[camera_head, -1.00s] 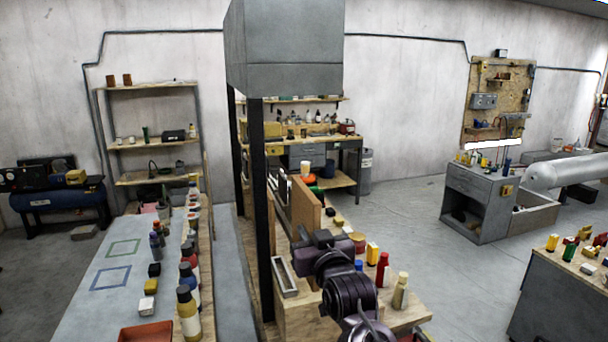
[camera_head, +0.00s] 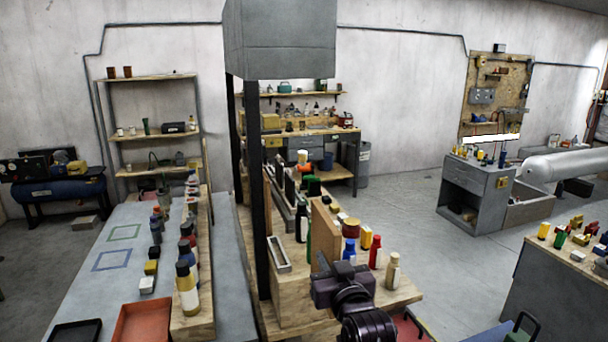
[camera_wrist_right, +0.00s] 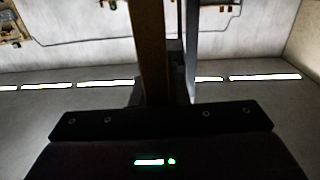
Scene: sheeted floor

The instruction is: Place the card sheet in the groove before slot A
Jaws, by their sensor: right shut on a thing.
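The card sheet is a brown upright board (camera_head: 324,236) in the head view. My right gripper (camera_head: 328,272) is shut on its lower near edge, above the wooden bench. In the right wrist view the sheet (camera_wrist_right: 151,45) shows nearly edge-on as a brown strip rising from the gripper (camera_wrist_right: 162,100). A narrow light-grey holder with a long groove (camera_head: 279,255) lies on the bench left of the sheet. Farther back is a row of dark upright plates (camera_head: 284,190). I cannot read any slot letter. The sheet's lower edge is partly hidden by the gripper. My left gripper is not in view.
A dark post (camera_head: 260,200) stands left of the holder, under a big grey box (camera_head: 280,38). Blue, red and cream bottles (camera_head: 393,272) stand close right of the sheet. A dark bottle (camera_head: 301,222) stands behind it. Bare wood (camera_head: 290,310) lies in front.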

